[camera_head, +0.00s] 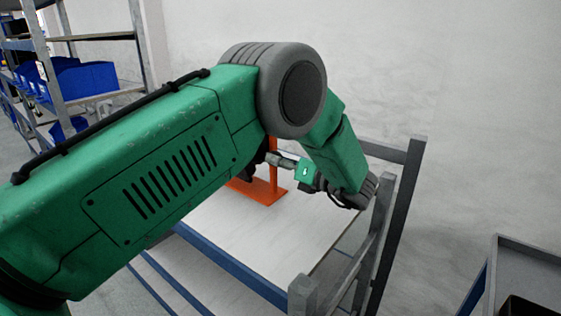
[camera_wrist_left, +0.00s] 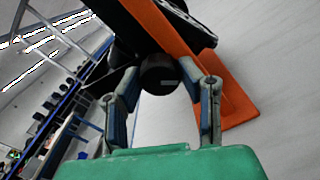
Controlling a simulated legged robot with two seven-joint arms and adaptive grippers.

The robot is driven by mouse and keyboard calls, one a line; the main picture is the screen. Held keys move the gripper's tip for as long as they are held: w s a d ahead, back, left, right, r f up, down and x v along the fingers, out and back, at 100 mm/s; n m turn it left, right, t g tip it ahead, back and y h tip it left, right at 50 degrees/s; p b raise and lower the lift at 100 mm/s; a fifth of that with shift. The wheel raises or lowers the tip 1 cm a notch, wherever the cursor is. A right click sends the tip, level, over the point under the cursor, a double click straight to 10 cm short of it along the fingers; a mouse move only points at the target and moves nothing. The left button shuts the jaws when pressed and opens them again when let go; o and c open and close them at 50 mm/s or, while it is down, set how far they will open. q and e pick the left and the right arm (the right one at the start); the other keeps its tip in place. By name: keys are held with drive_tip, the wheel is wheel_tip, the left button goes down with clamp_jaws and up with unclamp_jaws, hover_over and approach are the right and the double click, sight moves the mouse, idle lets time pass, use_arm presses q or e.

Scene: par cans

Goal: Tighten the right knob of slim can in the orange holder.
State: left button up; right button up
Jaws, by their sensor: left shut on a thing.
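The orange holder (camera_head: 262,190) stands on the white table top, partly hidden behind my left arm. It also shows as an orange upright and foot in the wrist view (camera_wrist_left: 240,106). The black slim can (camera_wrist_left: 198,28) is mounted at the holder; in the head view most of it is hidden by my arm. A round black knob (camera_wrist_left: 158,73) sticks out toward my left gripper (camera_head: 272,159). The gripper's two fingers stand on either side of the knob and are shut on it. My right gripper is in neither view.
The white table (camera_head: 300,229) has a blue front edge and a grey rail on its right (camera_head: 391,230). A shelf with blue bins (camera_head: 84,79) stands far left. A grey cart (camera_head: 528,268) stands at the lower right. The table front is clear.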

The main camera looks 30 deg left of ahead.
use_arm(q)
drive_tip(key=m, duration=0.3)
drive_tip(key=shift+a+f+m+b, duration=0.15)
drive_tip(key=shift+m+b, duration=0.2)
drive_tip(key=shift+m, duration=0.05)
drive_tip(key=m, duration=0.3)
drive_tip(key=shift+m, duration=0.4)
drive_tip(key=m+p, duration=0.1)
drive_tip(key=m, duration=0.3)
drive_tip(key=shift+s, duration=0.1)
drive_tip(key=shift+m+p, duration=0.85)
drive_tip(key=shift+m, duration=1.85)
drive_tip(key=o, duration=1.1)
drive_tip(key=shift+a, duration=0.15)
